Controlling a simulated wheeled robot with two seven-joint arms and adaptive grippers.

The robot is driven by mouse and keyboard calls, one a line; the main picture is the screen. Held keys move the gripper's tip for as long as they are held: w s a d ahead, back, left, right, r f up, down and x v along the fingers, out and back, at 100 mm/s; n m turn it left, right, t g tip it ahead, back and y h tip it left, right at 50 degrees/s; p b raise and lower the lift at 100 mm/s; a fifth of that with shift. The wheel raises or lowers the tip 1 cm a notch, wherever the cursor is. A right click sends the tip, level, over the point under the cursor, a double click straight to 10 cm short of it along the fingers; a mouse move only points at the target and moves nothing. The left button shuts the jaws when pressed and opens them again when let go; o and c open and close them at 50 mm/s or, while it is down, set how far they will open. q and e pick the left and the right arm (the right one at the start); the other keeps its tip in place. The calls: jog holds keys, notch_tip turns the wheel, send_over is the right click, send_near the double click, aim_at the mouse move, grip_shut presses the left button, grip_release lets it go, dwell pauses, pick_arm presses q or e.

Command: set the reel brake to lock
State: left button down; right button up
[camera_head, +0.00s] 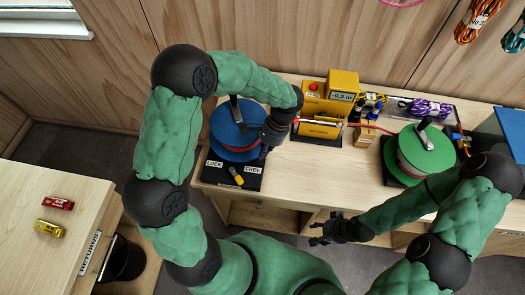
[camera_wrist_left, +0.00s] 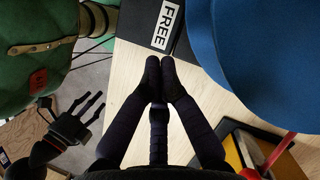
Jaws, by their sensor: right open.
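The blue reel (camera_head: 236,128) stands on a black base (camera_head: 213,179) at the left of the workbench. White LOCK (camera_head: 214,164) and FREE (camera_head: 252,170) labels mark the base front. The brake lever (camera_head: 237,176), with a yellow tip, sits between them and points toward the front edge. My left gripper (camera_head: 266,147) is beside the reel's right side, near the FREE end. In the left wrist view its fingertips (camera_wrist_left: 161,82) meet with nothing visible between them, just short of the FREE label (camera_wrist_left: 168,25). The lever is not visible there. My right gripper (camera_head: 322,232) is open and empty in front of the bench.
A yellow device (camera_head: 342,88) with a display stands behind, right of the blue reel. A red line runs to the green reel (camera_head: 425,150) on the right. Coiled ropes (camera_head: 428,108) lie at the back. The RETURNS table (camera_head: 40,260) holds red and yellow items. The central bench top is clear.

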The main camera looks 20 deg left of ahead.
aim_at(245, 177)
pick_arm(q)
jog(key=b+x, duration=0.1)
jog(key=x, duration=0.6)
jog(key=shift+s+a+r, duration=0.1)
jog(key=shift+s+a, duration=0.4)
jog(key=shift+s, duration=0.35)
jog(key=shift+s+a+r, duration=0.1)
jog(key=shift+s+a, duration=0.45)
jog(key=shift+s, duration=0.3)
